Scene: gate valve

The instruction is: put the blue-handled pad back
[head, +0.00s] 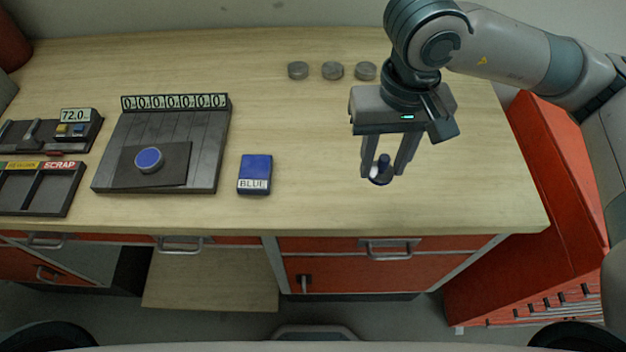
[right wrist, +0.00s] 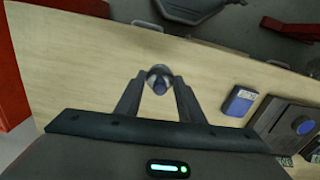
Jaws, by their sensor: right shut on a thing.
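My right gripper (head: 380,177) is shut on the blue-handled pad (head: 384,163) and holds it over the right part of the bench. In the right wrist view the pad (right wrist: 159,82) sits between the two fingertips (right wrist: 157,78), with its dark blue handle toward the camera. A blue block labelled BLUE (head: 256,170) lies on the bench to the left of my gripper; it also shows in the right wrist view (right wrist: 239,102). My left gripper is not in view.
A dark grooved plate (head: 206,140) with a counter strip carries a black sheet and a blue-topped disc (head: 149,158). A scrap tray (head: 56,190) and a device reading 72.0 (head: 75,116) stand at left. Three grey discs (head: 332,71) lie at the back. Bench around my gripper is clear.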

